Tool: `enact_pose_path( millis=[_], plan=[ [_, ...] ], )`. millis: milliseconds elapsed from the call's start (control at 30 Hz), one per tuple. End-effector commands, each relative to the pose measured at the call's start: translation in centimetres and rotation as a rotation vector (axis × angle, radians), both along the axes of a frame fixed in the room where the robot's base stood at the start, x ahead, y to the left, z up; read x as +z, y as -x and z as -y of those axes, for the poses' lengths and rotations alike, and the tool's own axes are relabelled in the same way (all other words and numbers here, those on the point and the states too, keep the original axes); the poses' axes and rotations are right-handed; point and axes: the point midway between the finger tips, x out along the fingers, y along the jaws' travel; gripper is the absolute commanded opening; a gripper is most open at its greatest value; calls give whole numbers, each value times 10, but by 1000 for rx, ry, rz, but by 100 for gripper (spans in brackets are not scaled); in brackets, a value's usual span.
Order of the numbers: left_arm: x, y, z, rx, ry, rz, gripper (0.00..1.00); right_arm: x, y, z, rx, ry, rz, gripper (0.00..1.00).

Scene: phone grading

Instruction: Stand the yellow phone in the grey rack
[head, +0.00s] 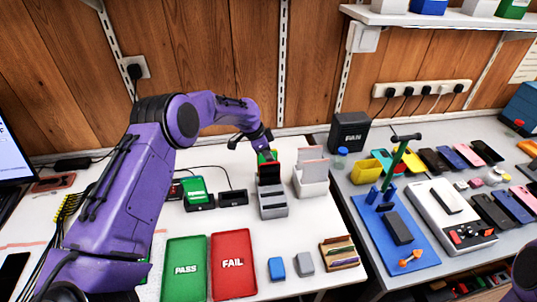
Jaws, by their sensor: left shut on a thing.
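The grey rack (273,206) stands on the white table, a stepped block with slots. My left gripper (265,152) is behind and above it, pointing down, shut on a dark-faced thing (268,175) that looks like a phone. This thing is upright at the rack's rear; a little green and red shows near its top. I cannot tell whether it rests in a slot or is just above one, nor whether it is the yellow phone, as its back is hidden. My right gripper is out of view; only a bit of purple arm shows at the lower right.
A white holder (311,178) stands close right of the rack. Black stands (233,198), one with a green phone (194,189), are to its left. Green PASS (186,268) and red FAIL (233,264) trays lie in front. A blue mat (396,238) and several phones fill the right bench.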

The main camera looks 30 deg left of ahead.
Motion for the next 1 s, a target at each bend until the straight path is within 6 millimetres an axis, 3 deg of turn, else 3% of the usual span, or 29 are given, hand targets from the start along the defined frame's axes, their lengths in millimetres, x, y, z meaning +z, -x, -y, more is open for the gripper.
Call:
enact_pose_path(
  millis=[467, 500, 567, 1000],
  plan=[
    [-8, 0, 0, 0, 0, 1, 0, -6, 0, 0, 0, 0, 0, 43],
    [-8, 0, 0, 0, 0, 1, 30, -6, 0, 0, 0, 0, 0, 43],
    [-8, 0, 0, 0, 0, 1, 47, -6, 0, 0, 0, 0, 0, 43],
    [-8, 0, 0, 0, 0, 0, 47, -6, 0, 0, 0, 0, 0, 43]
  ],
)
